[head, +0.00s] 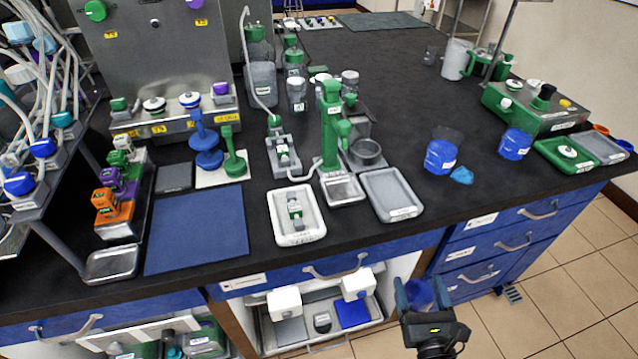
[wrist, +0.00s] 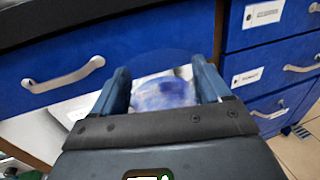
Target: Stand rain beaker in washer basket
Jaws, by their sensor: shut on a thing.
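My gripper (head: 420,284) is shut on a clear beaker with a blue lower part (head: 420,294), in front of the bench and below its top edge. In the wrist view the beaker (wrist: 165,93) sits between both fingers (wrist: 162,82); its label cannot be read. An open bay under the bench, left of my gripper, holds a pale tray (head: 262,332) that may be the washer basket. On it are a grey pad (head: 291,331), a small dark item (head: 322,321) and a blue pad (head: 352,313). White blocks (head: 284,302) partly cover its back.
Two similar blue beakers (head: 441,156) (head: 515,144) stand on the bench, with a blue crumpled piece (head: 462,175) beside one. Blue drawers (head: 500,240) with handles flank the bay on the right. A drawer front (wrist: 60,75) is close in the wrist view. Tiled floor (head: 590,270) is clear at right.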

